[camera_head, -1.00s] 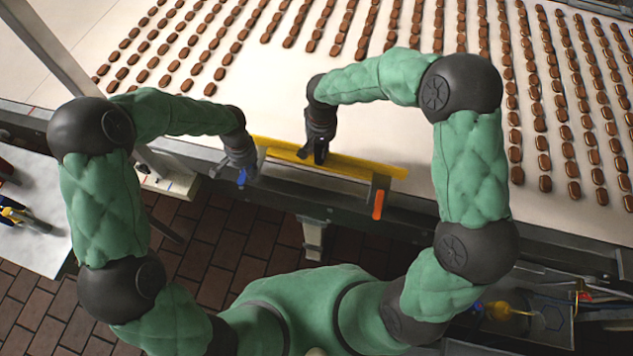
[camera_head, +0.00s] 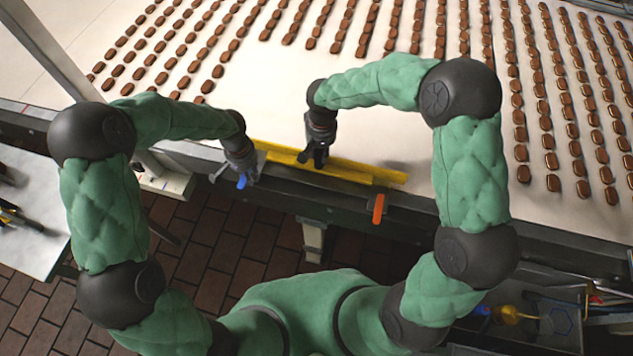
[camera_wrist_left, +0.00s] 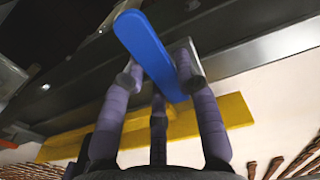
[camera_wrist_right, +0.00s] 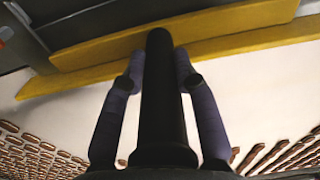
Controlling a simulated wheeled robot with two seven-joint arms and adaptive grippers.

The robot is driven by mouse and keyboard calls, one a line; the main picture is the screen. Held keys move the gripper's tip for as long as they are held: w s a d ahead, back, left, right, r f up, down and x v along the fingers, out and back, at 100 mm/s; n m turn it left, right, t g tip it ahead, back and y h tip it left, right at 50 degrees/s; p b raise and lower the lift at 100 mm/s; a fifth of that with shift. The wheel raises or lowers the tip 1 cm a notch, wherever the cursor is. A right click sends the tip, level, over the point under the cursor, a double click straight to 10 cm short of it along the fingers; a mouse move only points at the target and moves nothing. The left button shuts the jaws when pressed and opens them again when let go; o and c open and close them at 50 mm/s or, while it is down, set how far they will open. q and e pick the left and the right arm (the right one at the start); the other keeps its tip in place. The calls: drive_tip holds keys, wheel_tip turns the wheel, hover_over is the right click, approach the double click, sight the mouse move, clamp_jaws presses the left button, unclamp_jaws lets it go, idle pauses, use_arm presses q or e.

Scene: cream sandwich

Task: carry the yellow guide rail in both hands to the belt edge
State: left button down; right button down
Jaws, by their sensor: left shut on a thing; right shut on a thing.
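The long yellow guide rail (camera_head: 345,166) lies along the near edge of the white belt; in the left wrist view the rail (camera_wrist_left: 220,112) runs behind my fingers. My left gripper (camera_head: 246,172) is at the rail's left end, shut around a blue handle (camera_wrist_left: 148,48). My right gripper (camera_head: 314,158) is over the rail left of its middle, shut around a black handle (camera_wrist_right: 158,90). The right wrist view shows the rail (camera_wrist_right: 235,45) just past those fingertips. The handles' joins to the rail are hidden.
The dark belt edge (camera_head: 440,225) runs below the rail, with an orange lever (camera_head: 378,208) near the rail's right end. Rows of brown pieces (camera_head: 520,118) cover the white belt (camera_head: 270,75) beyond. A grey post (camera_head: 55,45) rises at left.

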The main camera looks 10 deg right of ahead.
use_arm(q)
drive_tip(key=shift+d+f+b, duration=0.15)
drive_tip(key=shift+f+b, duration=0.15)
drive_tip(key=shift+f, duration=0.1)
use_arm(e)
drive_tip(key=shift+a+f, duration=0.15)
drive_tip(key=shift+f, duration=0.2)
use_arm(q)
drive_tip(key=c, duration=1.3)
unclamp_jaws()
drive_tip(key=shift+f, duration=0.15)
use_arm(e)
drive_tip(key=c, duration=1.3)
unclamp_jaws()
drive_tip(key=shift+f, duration=0.15)
use_arm(q)
drive_tip(key=o, duration=0.4)
use_arm(e)
drive_tip(key=o, duration=0.4)
drive_tip(key=shift+c, duration=0.2)
